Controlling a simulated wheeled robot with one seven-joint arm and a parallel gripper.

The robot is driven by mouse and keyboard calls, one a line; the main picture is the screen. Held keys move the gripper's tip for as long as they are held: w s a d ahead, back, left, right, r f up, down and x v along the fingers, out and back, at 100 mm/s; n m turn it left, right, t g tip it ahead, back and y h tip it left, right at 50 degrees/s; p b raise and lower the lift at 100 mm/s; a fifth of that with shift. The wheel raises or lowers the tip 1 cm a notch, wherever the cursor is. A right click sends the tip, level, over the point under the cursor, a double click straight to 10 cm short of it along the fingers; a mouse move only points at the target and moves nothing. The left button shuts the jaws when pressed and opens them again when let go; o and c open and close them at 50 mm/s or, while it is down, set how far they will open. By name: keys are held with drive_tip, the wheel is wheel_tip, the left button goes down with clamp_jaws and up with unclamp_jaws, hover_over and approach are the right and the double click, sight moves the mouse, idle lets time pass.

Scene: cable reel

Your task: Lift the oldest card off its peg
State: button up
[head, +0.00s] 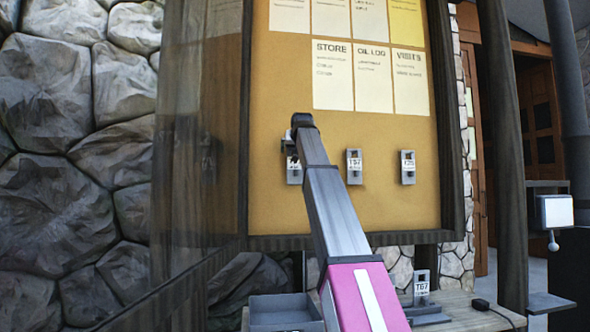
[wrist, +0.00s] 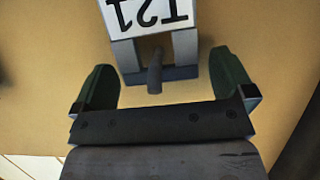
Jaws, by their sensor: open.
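Three small grey-and-white cards hang on pegs in a row on the yellow board (head: 280,217). The left card (head: 294,174) is partly hidden behind my gripper (head: 291,148). The middle card (head: 354,162) seems to read T57; the right card (head: 407,166) has a label too small to read surely. In the wrist view a card marked T21 (wrist: 155,18) appears upside down, with a dark peg (wrist: 154,73) below its label. My gripper (wrist: 165,85) is open there, its dark green fingers spread on both sides of the card's lower end, with gaps and nothing held.
Notices headed STORE (head: 332,77), OIL LOG and VISITS hang above the cards. A grey tray (head: 283,309) and a stand with a card marked T67 (head: 421,286) are on the bench below. A wooden post (head: 502,150) stands at right, and a stone wall (head: 70,150) at left.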

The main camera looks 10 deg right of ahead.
drive_tip(key=shift+w, duration=0.1)
drive_tip(key=c, duration=1.2)
drive_tip(key=shift+c, duration=0.2)
drive_tip(key=shift+w, duration=0.1)
